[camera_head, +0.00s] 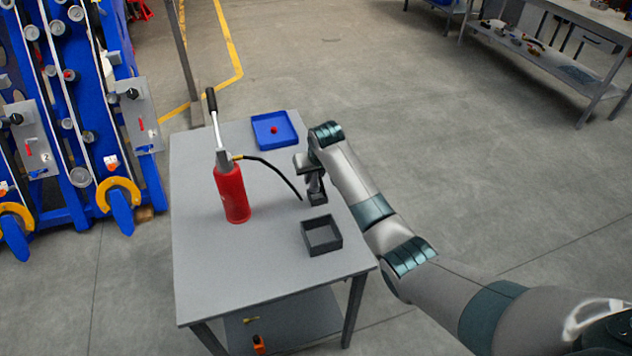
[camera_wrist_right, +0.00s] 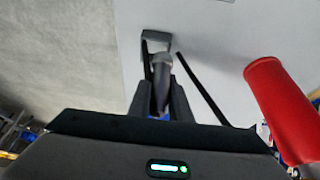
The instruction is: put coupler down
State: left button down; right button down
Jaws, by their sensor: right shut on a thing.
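My right gripper (camera_head: 314,186) is over the right side of the grey table, pointing down. In the right wrist view its two dark fingers (camera_wrist_right: 160,98) are shut on a grey cylindrical piece, which I take to be the coupler (camera_wrist_right: 162,72). In the head view the gripper mostly hides the coupler. My left gripper is not in view.
An open dark square box (camera_head: 321,235) sits nearer. A blue tray (camera_head: 270,143) holds a red piece. The table's (camera_head: 230,275) front is clear.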

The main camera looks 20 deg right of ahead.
jog(key=shift+w+d+f, duration=0.65)
jog(key=shift+w+d, duration=0.05)
jog(key=shift+w, duration=0.1)
jog(key=shift+f, duration=0.1)
notch_tip(320, 180, down, 3)
jog(key=shift+f+p, duration=0.2)
jog(key=shift+p, duration=0.55)
jog(key=shift+s+f, duration=0.15)
